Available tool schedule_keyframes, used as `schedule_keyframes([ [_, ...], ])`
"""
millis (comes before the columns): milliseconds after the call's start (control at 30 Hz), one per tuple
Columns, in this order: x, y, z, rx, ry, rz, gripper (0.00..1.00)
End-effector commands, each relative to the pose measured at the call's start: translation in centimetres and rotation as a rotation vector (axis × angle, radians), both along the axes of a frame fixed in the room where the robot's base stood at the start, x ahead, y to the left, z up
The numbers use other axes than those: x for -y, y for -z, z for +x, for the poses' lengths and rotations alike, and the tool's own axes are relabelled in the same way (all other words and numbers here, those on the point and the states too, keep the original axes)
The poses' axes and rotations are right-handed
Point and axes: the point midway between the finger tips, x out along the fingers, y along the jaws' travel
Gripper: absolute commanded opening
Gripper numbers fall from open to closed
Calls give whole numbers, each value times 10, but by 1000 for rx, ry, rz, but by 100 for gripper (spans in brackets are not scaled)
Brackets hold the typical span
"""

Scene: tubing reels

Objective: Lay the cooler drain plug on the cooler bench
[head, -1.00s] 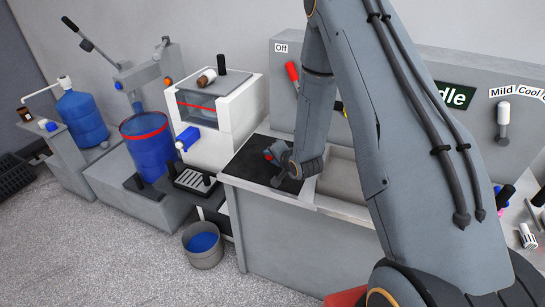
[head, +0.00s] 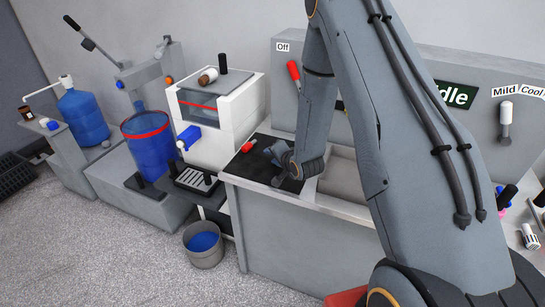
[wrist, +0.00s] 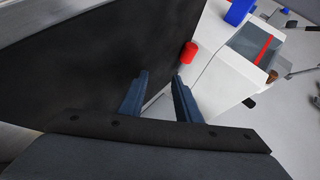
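A small red plug (head: 250,146) lies on the black top (head: 240,168) of the bench, close beside the white cooler (head: 226,136). In the wrist view the red plug (wrist: 188,54) lies at the edge of the black surface (wrist: 95,60), just beyond my fingertips. My gripper (head: 273,151) is low over the black top, to the right of the plug and apart from it. In the wrist view my gripper (wrist: 160,78) has its two blue-grey fingers spread with nothing between them. Whether the fingers touch the surface I cannot tell.
The cooler has a blue tap (head: 188,137) and a brown-and-white cylinder (head: 208,76) on top. A grey bucket (head: 203,246) of blue liquid stands on the floor. A panel with a red lever (head: 293,74) rises behind the bench. Blue containers (head: 146,142) stand left.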

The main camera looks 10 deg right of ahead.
Motion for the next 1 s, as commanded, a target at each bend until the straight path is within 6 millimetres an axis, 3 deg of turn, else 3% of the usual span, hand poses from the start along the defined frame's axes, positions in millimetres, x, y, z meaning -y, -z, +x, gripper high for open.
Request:
schedule_keyframes([
  [33,4,7,-5,-18,9,-2,46],
  [267,5,5,-11,-20,9,-2,46],
  [700,10,-32,-58,-5,-2,-1,46],
  [1000,13,-40,-67,-1,-1,-1,46],
])
